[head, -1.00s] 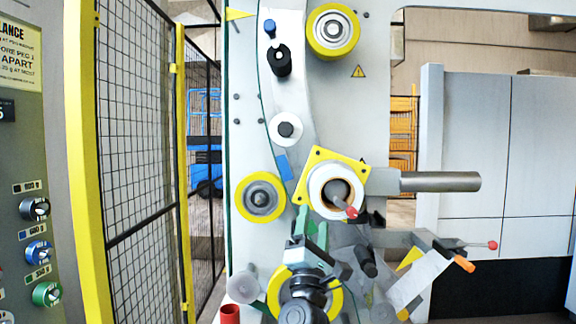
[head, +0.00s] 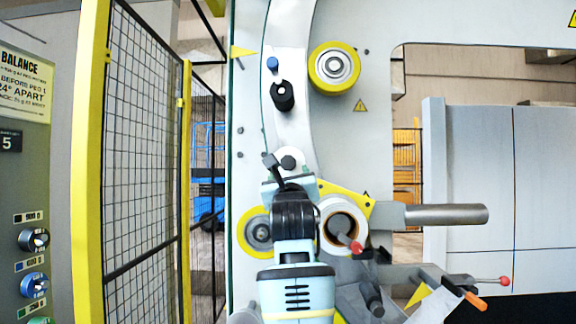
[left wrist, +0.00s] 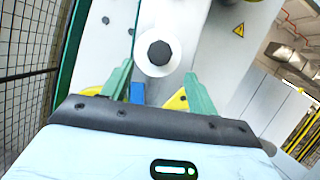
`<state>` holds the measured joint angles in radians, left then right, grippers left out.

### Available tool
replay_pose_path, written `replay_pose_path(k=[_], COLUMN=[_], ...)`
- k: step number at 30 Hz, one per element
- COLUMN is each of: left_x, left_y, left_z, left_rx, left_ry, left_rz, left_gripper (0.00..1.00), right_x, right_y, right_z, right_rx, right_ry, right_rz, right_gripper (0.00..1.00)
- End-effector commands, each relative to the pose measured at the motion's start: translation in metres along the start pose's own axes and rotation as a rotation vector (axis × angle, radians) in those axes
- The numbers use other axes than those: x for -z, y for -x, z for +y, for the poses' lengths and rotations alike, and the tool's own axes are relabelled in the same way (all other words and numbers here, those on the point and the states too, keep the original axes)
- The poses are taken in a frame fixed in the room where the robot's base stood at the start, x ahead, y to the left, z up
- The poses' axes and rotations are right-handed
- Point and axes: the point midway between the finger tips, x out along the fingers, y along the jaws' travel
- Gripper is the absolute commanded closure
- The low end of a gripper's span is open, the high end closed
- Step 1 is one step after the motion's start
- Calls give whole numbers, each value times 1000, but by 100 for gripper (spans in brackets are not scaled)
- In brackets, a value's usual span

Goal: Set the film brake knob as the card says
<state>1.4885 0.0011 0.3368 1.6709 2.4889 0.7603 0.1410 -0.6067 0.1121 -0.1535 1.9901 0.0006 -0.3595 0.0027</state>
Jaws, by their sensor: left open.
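A black knob on a round white disc (head: 293,153) sits on the machine's pale front plate; I cannot tell whether it is the film brake knob. In the left wrist view this black knob (left wrist: 159,53) lies ahead, between the lines of my green fingers. My left gripper (head: 284,162) is open and empty just below and in front of it, apart from it as far as I can tell. Its fingers also show in the left wrist view (left wrist: 158,73). No setting card for the brake is readable. My right gripper is not in view.
A yellow-rimmed roller (head: 335,68) and a black peg (head: 283,96) are above. A white roll (head: 329,238) with a red-tipped handle is close below right. A grey bar (head: 447,214) sticks out right. A mesh fence (head: 145,170) and knob panel (head: 22,180) stand left.

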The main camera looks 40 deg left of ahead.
Motion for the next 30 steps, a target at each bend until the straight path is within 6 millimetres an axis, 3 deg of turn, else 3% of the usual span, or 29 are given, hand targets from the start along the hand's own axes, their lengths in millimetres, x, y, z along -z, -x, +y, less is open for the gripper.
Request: replay_pose_path(k=[18,30], left_x=[-2,-1], left_y=[-65,-77], left_z=[1,1], left_rx=[-3,-1], left_ry=[-2,-2], left_rz=[-2,-4], left_gripper=[41,41], right_x=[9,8], right_y=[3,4], right_z=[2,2], right_rx=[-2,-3], right_ry=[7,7], right_rz=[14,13], right_gripper=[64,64])
